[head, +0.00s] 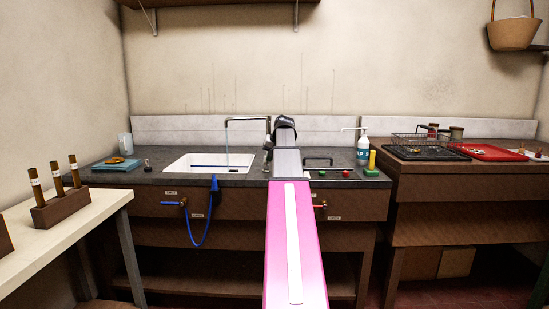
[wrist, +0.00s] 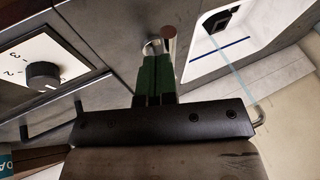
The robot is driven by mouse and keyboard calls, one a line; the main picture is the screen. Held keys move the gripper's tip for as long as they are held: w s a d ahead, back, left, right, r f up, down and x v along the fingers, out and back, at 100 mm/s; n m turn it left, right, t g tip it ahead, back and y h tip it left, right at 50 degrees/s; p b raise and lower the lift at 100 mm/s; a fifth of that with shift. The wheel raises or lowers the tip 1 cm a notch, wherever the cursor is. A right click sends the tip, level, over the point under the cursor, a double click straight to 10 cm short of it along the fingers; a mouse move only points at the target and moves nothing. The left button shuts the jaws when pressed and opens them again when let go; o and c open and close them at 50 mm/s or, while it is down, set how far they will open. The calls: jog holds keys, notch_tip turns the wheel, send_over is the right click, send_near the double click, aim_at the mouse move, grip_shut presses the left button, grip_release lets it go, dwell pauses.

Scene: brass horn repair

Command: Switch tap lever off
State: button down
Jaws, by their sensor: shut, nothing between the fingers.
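The tap spout (head: 247,119) arches over the white sink (head: 172,168) in the head view, and a thin stream of water (head: 227,142) runs from it. The stream (wrist: 238,72) also shows in the wrist view. There, a short metal lever (wrist: 168,37) stands by a round metal base on the dark counter. My gripper (wrist: 155,62) is shut and empty, its green fingertips close to the lever and base. I cannot tell whether they touch. In the head view my pink arm hides the fingertips and most of the tap's base.
A dial knob (wrist: 43,75) on a numbered plate is left of my gripper in the wrist view. A pump bottle (head: 363,149) and a yellow cylinder (head: 372,160) stand right of my arm. A blue hose (head: 205,230) hangs at the counter's front.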

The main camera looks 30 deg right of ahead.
jog(key=shift+w+a+m+h, duration=0.3)
jog(key=shift+a+m+h, duration=0.1)
jog(key=shift+a+m, duration=0.45)
jog(key=shift+w+a, duration=0.15)
jog(key=shift+a, duration=0.05)
